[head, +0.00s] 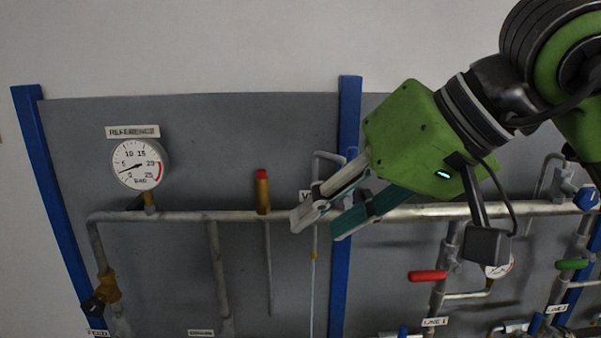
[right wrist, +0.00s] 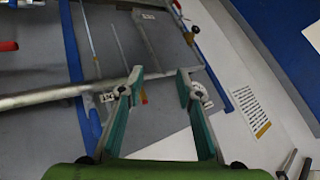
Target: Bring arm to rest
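My right gripper (head: 322,222) reaches in from the right in the head view, in front of the grey pipe panel (head: 210,130). Its two fingers are apart with nothing between them; the right wrist view also shows the fingers (right wrist: 160,80) spread and empty. In the head view the fingers overlap the horizontal pipe (head: 190,216); I cannot tell how near they are to it. My left gripper does not show in either view.
A round gauge (head: 138,165) labelled REFERENCE and a brass fitting with a red top (head: 262,192) stand on the pipe. A red-handled valve (head: 427,276) and a green-handled valve (head: 571,264) are at the right. Blue posts (head: 349,110) frame the panel. Bare wall (head: 200,45) is above.

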